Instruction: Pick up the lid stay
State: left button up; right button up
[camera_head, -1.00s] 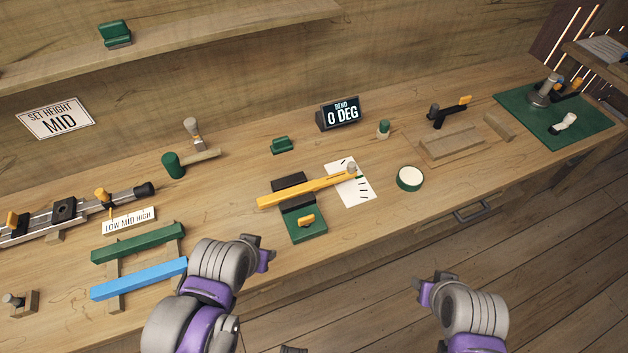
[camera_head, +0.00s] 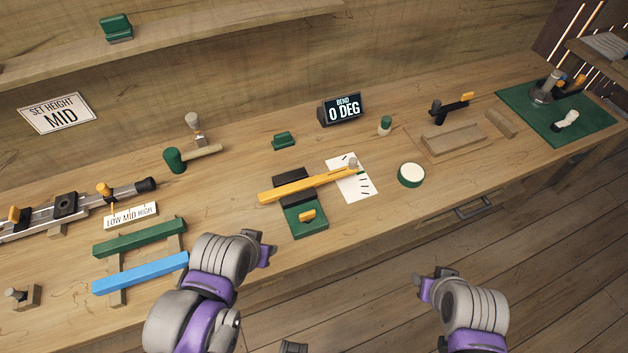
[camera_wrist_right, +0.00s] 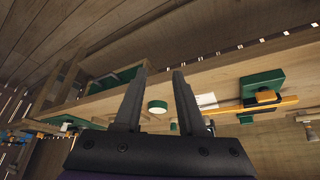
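No part is labelled as the lid stay, and I cannot tell for sure which one it is. Two long bars lie side by side on a wooden rack at the left of the bench: a green bar (camera_head: 140,239) and a blue bar (camera_head: 140,273). A yellow bar (camera_head: 300,184) lies across a green and black bending fixture (camera_head: 307,221) mid-bench. My left gripper (camera_head: 264,250) is right of the blue bar's end, apart from both bars; its fingers are unclear. My right gripper (camera_head: 424,288) is off the bench's front edge; the right wrist view shows its fingers (camera_wrist_right: 162,73) apart and empty.
A slotted rail (camera_head: 75,211) with a LOW MID HIGH plate (camera_head: 131,216) lies behind the rack. A sign (camera_head: 56,113) reads SET HEIGHT MID; a display (camera_head: 341,109) reads BEND 0 DEG. A round white-topped green piece (camera_head: 411,174) and a green mat (camera_head: 556,119) lie farther right.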

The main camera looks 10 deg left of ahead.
aim_at(275, 194)
jog(key=k+j+u, duration=0.15)
jog(key=j+u, duration=0.35)
jog(key=j, duration=0.25)
jog(key=j+u, duration=0.5)
jog(key=j, duration=0.2)
